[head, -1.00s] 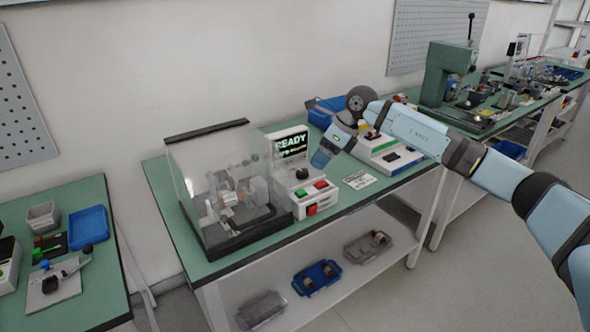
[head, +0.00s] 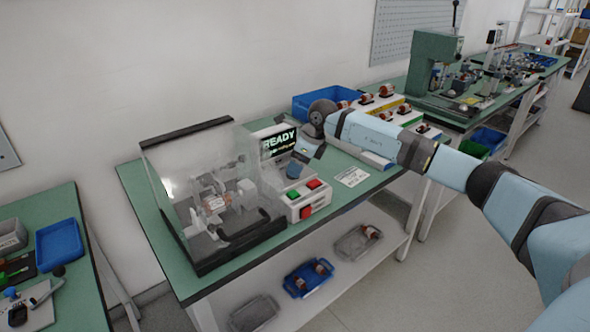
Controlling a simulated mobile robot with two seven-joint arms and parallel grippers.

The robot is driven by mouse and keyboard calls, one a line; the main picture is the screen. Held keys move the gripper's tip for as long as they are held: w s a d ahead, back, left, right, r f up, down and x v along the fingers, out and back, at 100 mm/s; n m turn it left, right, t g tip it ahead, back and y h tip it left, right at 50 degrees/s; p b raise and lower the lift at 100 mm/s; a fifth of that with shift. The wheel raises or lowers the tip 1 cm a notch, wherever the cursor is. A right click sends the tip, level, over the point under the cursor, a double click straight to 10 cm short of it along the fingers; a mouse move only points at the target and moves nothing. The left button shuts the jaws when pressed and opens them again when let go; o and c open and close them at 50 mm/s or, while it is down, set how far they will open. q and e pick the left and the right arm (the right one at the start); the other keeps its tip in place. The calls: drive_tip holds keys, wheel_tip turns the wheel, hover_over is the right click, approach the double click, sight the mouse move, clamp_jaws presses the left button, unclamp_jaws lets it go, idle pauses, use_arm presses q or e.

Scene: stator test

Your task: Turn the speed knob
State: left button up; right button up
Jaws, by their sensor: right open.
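The white control box (head: 273,178) stands on the green bench beside the clear-covered test rig (head: 205,195). Its screen (head: 279,143) reads READY. On its sloped front are a green button (head: 293,194), a red button (head: 314,184) and a larger red button (head: 306,212) below. The black speed knob is hidden behind my right gripper (head: 297,169), which reaches down over the panel just under the screen. The gripper is open, its fingertips at the knob's place; I cannot tell whether they touch it. My left gripper is out of view.
A label card (head: 352,177) lies right of the box. Behind my right arm are a blue bin (head: 313,103) and coloured blocks with copper-wound parts. Trays sit on the lower shelf, including a blue one (head: 308,278). Another bench (head: 75,290) stands at left.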

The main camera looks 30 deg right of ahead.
drive_tip(key=shift+x, duration=1.25)
drive_tip(key=shift+w, duration=0.1)
drive_tip(key=c, duration=0.9)
